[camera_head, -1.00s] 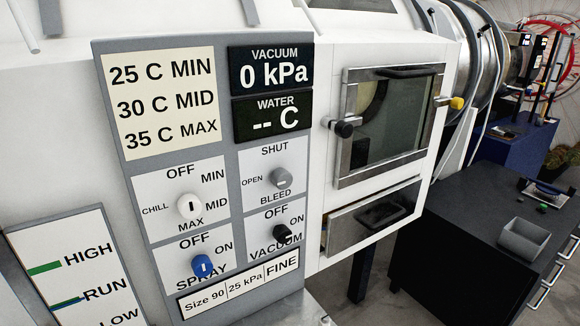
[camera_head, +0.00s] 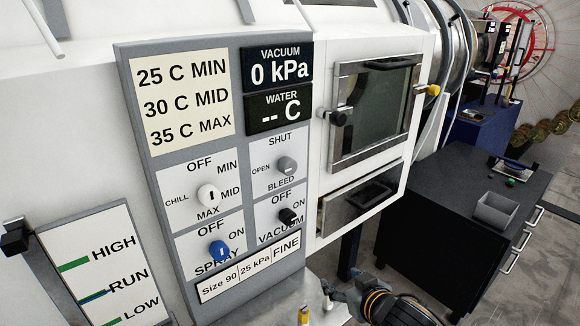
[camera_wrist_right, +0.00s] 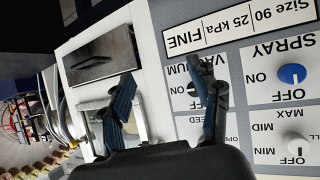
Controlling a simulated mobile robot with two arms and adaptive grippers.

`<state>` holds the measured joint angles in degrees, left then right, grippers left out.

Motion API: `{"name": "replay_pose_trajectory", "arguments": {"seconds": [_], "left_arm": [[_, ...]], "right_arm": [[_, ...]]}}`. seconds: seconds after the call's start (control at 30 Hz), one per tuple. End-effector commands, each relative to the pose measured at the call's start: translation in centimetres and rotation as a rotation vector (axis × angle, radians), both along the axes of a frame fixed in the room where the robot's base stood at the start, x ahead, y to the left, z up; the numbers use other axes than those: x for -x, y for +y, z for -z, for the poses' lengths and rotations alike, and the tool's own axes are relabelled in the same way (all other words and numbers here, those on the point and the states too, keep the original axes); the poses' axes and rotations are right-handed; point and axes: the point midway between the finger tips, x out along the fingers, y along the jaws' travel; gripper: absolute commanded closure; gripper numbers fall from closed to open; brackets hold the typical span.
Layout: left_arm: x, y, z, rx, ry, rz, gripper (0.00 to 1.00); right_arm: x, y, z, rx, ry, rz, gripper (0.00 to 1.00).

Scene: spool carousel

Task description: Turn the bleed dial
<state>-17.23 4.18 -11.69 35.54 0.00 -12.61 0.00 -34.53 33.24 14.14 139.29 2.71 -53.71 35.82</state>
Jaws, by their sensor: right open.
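The bleed dial (camera_head: 286,165) is a grey round knob between the words SHUT and BLEED on the control panel, with OPEN at its left. I cannot tell exactly which way it points. My right gripper (camera_head: 336,292) is low at the bottom of the head view, below the panel and well apart from the dial. In the right wrist view its two dark fingers (camera_wrist_right: 165,88) are spread, with nothing between them. The panel appears upside down there; the gripper's body hides the dial, and one finger partly covers the vacuum switch area. My left gripper is not in view.
Around the dial sit the white chill knob (camera_head: 208,196), blue spray knob (camera_head: 219,250) and black vacuum knob (camera_head: 287,216). A door with a window (camera_head: 376,112) and a drawer (camera_head: 357,202) are to the right.

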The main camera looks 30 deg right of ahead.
Motion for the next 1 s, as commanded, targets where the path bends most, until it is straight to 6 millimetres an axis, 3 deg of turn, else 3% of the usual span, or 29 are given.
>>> {"name": "replay_pose_trajectory", "arguments": {"seconds": [0.03,0.1,0.2,0.33,0.5,1.0], "left_arm": [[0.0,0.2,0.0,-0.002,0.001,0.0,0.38],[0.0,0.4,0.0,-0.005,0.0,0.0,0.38],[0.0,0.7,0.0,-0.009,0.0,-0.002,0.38],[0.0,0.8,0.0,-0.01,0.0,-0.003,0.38],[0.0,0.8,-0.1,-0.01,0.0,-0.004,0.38],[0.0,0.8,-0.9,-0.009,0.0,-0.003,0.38]], "right_arm": [[-1.7,-1.2,-3.2,0.003,-0.102,-0.015,0.38],[-3.7,-2.0,-7.7,-0.025,-0.247,-0.048,0.38],[-5.7,-1.7,-13.3,-0.073,-0.407,-0.123,0.38],[-6.8,-0.8,-17.8,-0.127,-0.519,-0.204,0.38],[-7.6,-0.2,-19.5,-0.153,-0.559,-0.24,0.38],[-12.9,-0.1,-19.7,-0.149,-0.559,-0.237,0.38]]}}
